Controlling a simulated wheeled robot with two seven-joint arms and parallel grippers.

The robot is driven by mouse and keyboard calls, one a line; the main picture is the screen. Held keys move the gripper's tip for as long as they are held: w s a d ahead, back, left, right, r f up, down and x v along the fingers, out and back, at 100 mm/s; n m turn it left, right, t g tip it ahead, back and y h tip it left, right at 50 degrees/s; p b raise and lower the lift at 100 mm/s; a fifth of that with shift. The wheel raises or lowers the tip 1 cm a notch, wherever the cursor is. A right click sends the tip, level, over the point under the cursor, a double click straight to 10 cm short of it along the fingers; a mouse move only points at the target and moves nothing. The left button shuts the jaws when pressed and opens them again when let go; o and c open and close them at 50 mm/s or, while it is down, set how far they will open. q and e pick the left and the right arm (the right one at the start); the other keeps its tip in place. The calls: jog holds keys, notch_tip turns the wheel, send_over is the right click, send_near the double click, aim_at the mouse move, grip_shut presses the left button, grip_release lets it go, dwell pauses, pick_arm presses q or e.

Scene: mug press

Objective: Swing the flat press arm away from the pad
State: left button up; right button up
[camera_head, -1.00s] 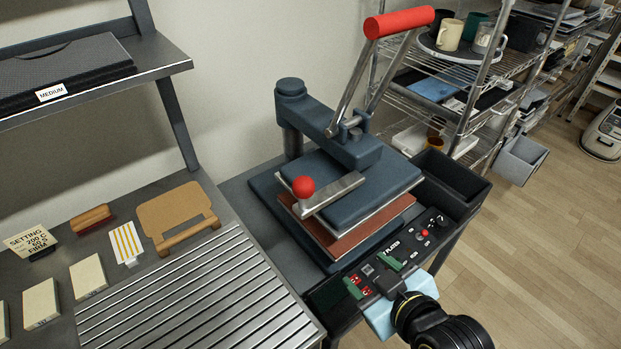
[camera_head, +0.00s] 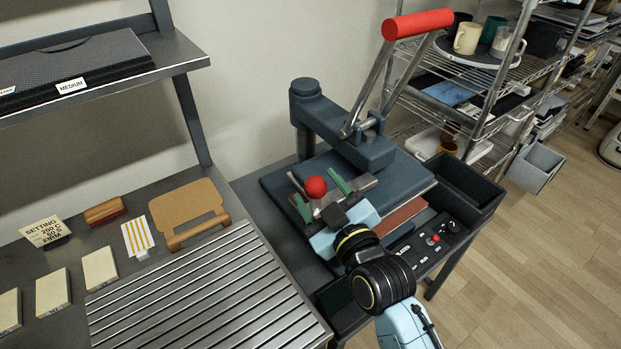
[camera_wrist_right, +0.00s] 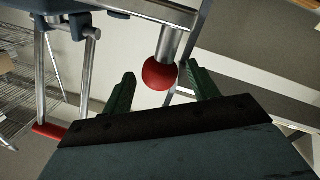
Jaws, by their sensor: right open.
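The heat press has a dark blue-grey press arm (camera_head: 345,140) reaching from its post over the flat upper plate (camera_head: 405,172). The plate sits above the reddish-brown pad (camera_head: 402,215). A red ball knob (camera_head: 316,187) stands on a metal bar at the plate's front left. My right gripper (camera_head: 322,195) is open, with its green fingers on either side of the knob. In the right wrist view the red knob (camera_wrist_right: 160,73) shows between the two green fingertips (camera_wrist_right: 160,88), with a gap to the right finger visible. My left gripper is not in view.
The press's long red-topped handle (camera_head: 417,23) rises behind the arm. A black bin (camera_head: 465,185) and a control panel (camera_head: 430,240) are at its right. A slatted metal rack (camera_head: 200,290) lies at left. A wire shelf with mugs (camera_head: 467,38) stands behind right.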

aim_at(312, 180)
jog(key=shift+x, duration=1.95)
grip_shut()
jog(key=shift+d, duration=0.15)
